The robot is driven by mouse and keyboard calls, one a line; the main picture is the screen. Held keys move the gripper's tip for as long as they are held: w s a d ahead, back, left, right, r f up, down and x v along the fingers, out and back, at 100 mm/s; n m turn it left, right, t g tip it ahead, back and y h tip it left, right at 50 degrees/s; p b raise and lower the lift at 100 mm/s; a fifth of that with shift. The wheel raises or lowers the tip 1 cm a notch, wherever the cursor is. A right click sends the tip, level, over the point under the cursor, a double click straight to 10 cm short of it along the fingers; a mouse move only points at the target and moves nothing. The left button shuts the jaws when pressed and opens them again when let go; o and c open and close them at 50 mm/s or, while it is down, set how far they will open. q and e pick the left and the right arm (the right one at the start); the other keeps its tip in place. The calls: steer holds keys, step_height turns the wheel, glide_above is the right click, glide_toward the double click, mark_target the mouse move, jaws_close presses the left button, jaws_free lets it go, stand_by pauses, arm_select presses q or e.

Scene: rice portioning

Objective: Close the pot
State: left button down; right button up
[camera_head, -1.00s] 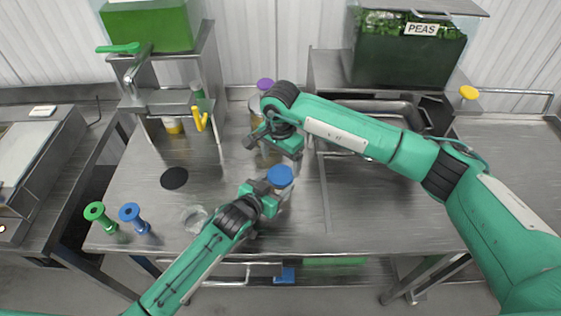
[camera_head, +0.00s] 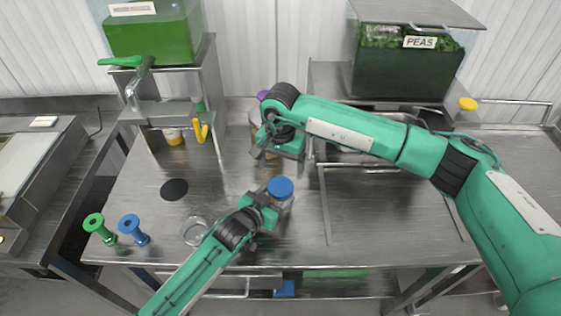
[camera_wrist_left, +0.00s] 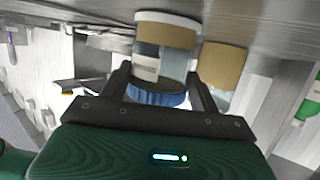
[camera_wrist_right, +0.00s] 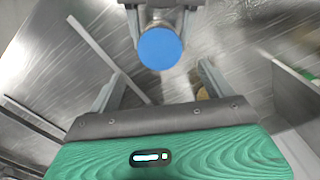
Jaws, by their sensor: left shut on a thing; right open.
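The pot (camera_head: 286,203) is a clear jar with a blue lid (camera_head: 280,187) on top. It stands upright at the middle of the steel table. My left gripper (camera_head: 267,207) is shut around the pot from the left. In the left wrist view the pot (camera_wrist_left: 168,38) shows tan contents, a pale label and the blue lid (camera_wrist_left: 158,96) against it. How tight the lid is cannot be told. My right gripper (camera_head: 276,153) is open and empty, behind and above the lid. The right wrist view shows the lid (camera_wrist_right: 160,47) ahead, beyond my open fingers.
A purple-lidded jar (camera_head: 262,95) stands behind my right gripper, partly hidden. A glass dish (camera_head: 195,231), a black disc (camera_head: 174,189), and green (camera_head: 98,228) and blue (camera_head: 133,229) spool-shaped tools are at left. The table's right part is clear.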

mark_target(281, 186)
step_height(281, 186, down, 7)
steer(key=shift+f, duration=0.1)
stand_by(0.3)
steer(key=c, duration=1)
steer(key=shift+m, duration=1.8)
steer(key=o, duration=1.1)
steer(key=shift+c, duration=0.2)
